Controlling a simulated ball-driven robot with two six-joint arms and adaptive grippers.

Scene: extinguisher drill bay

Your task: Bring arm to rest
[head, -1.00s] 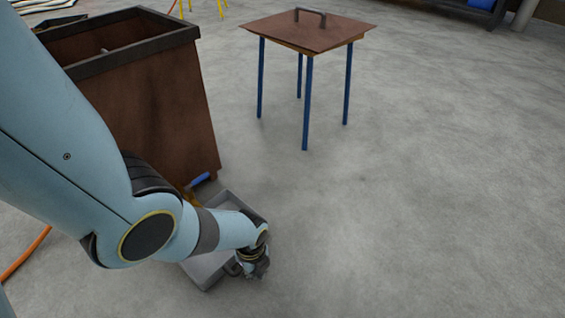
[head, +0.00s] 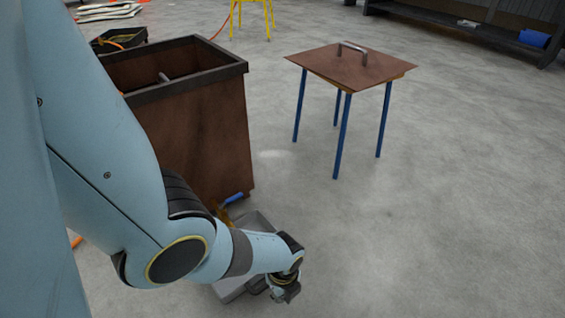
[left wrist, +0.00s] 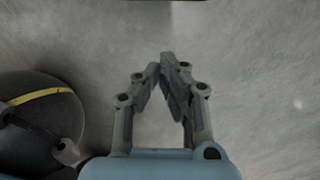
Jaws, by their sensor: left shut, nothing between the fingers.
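My left arm (head: 110,150) comes in from the left in the head view and bends down low toward the floor. My left gripper (head: 288,294) hangs at its end, beside a grey tray (head: 232,290) on the floor that the arm partly hides. In the left wrist view the gripper (left wrist: 168,72) has its fingertips together with nothing between them, over bare floor. My right gripper is in neither view.
A brown open-topped bin (head: 205,135) with a dark rim stands behind my left arm. A brown plate with a handle (head: 352,65) lies on a blue-legged stand (head: 342,135). A yellow stand (head: 252,18) and a dark shelf (head: 470,25) are farther back. Floor at right is clear.

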